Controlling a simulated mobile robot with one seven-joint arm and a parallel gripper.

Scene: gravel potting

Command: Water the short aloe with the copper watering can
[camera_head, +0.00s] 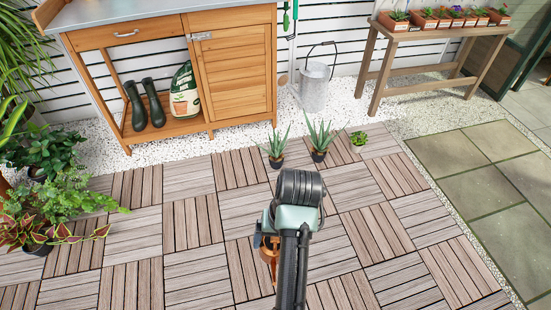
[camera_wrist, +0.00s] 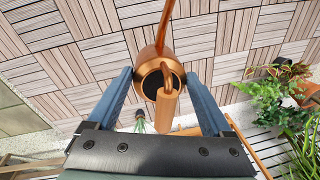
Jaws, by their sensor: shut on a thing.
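My gripper (camera_wrist: 159,74) is shut on the copper watering can (camera_wrist: 147,57), its two blue fingers on either side of the body. The can's dark opening and its handle face the wrist camera. In the head view, my arm hides most of the can (camera_head: 267,255) and the fingers. Two potted spiky aloes stand on the deck beyond my gripper: a left one (camera_head: 276,148) and a right one (camera_head: 320,138). The left looks slightly shorter, but the difference is small. One aloe (camera_wrist: 140,125) shows partly below the can in the wrist view; I cannot tell which.
A small green rosette plant (camera_head: 358,139) stands right of the aloes. A wooden potting bench (camera_head: 233,68) and a grey metal bucket (camera_head: 315,90) stand behind. Leafy plants (camera_head: 60,190) crowd the left side. The wooden deck around my arm is clear.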

